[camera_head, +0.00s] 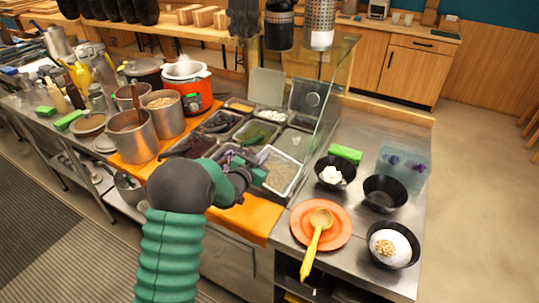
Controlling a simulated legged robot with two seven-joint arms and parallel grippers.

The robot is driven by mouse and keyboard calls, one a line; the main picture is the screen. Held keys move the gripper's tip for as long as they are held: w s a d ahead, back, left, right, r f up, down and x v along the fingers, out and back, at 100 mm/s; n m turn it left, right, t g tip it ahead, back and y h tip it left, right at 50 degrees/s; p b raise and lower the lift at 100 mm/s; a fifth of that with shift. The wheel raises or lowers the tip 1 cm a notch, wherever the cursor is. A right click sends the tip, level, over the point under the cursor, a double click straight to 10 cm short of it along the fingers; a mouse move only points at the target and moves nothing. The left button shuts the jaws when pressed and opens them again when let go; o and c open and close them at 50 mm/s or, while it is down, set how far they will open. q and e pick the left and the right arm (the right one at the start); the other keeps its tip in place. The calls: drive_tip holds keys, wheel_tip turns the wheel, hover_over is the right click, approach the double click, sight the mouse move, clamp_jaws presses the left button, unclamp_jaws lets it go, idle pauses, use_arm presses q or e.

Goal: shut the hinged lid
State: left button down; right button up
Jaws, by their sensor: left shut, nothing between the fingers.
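A pale lid (267,87) stands raised at the back edge of the toppings counter. A second, clear lid panel (305,97) stands raised to its right, behind the glass guard. I cannot tell which one is the hinged lid of the task. My left gripper (261,172) is over the front of the sunken topping bins, shut and empty, well in front of both lids and touching neither. My green left arm hides part of the front bins. My right gripper is not in view.
Metal bins of toppings (257,133) lie below the lids. A glass guard (332,90) rises at their right. Steel pots (132,136) and an orange cooker (197,90) stand at left. Black bowls (385,193) and an orange plate (335,234) with a yellow ladle (312,250) stand at right.

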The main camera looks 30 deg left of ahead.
use_arm(q)
drive_tip(key=shift+a+f+n, duration=0.3)
drive_tip(key=shift+f, duration=0.2)
drive_tip(key=shift+a+f+n+b, duration=0.25)
drive_tip(key=shift+a+f, duration=0.2)
drive_tip(key=shift+f, duration=0.15)
drive_tip(key=shift+a+f+n+b, duration=0.1)
drive_tip(key=shift+a+f+n, duration=0.15)
drive_tip(key=shift+a+f, duration=0.55)
drive_tip(key=shift+f, duration=0.25)
drive_tip(key=shift+d, duration=0.35)
drive_tip(key=shift+a, duration=0.15)
